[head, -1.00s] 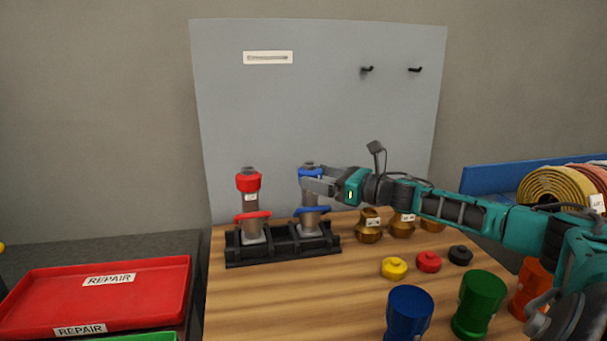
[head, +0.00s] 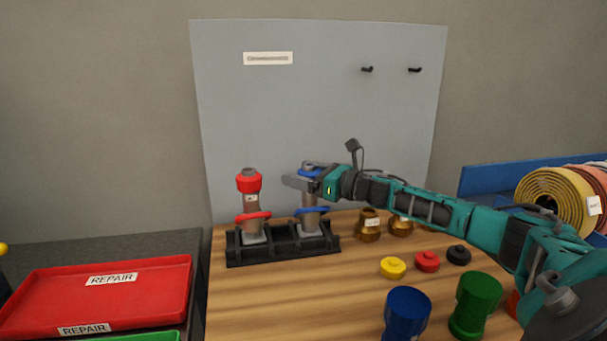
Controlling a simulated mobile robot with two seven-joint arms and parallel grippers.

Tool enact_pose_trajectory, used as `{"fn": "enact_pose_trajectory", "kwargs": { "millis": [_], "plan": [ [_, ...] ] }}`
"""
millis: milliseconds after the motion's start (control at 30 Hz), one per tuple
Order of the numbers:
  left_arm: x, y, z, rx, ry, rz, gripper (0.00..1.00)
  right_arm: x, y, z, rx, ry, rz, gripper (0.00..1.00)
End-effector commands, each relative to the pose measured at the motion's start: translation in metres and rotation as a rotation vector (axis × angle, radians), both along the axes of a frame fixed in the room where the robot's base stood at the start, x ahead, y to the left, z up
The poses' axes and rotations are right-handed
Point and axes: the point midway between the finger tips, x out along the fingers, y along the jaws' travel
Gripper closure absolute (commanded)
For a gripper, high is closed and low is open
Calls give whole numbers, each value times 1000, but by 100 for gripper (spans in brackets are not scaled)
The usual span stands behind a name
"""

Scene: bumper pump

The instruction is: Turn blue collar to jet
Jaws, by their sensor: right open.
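The blue nozzle (head: 310,222) stands upright in the black rack (head: 285,257), with a blue handle ring low on its grey body. Its blue collar (head: 309,172) is at the top and partly hidden behind my right gripper (head: 290,181). The right gripper reaches in from the right at collar height, and its jaws are open. Whether the fingers touch the collar cannot be told. A red nozzle (head: 252,207) with a red collar stands upright to the left in the same rack. My left gripper is not in view.
Brass fittings (head: 368,228), small yellow (head: 392,267), red (head: 427,261) and black caps (head: 459,255), and blue (head: 406,312) and green (head: 476,303) cylinders stand on the wooden table. Coiled hoses (head: 550,201) are at right. The front left tabletop is clear.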

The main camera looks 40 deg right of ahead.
Motion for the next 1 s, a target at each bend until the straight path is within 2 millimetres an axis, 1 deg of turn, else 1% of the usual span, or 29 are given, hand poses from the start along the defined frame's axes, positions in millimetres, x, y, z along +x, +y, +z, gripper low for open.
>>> {"fn": "enact_pose_trajectory", "kwargs": {
  "millis": [33, 67, 533, 567, 767, 1000],
  "plan": [
    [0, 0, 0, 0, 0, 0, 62, 0, 0, 0, 0, 0, 0, 18],
    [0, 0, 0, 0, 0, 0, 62, 0, 0, 0, 0, 0, 0, 21],
    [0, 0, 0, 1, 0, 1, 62, 0, 0, 0, 0, 0, 0, 66],
    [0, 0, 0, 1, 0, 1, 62, 0, 0, 0, 0, 0, 0, 67],
    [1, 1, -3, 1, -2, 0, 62, -1, 0, -1, 0, 1, -19, 67],
    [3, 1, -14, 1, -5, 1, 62, 0, -1, -4, 1, 0, -128, 67]
  ]
}}
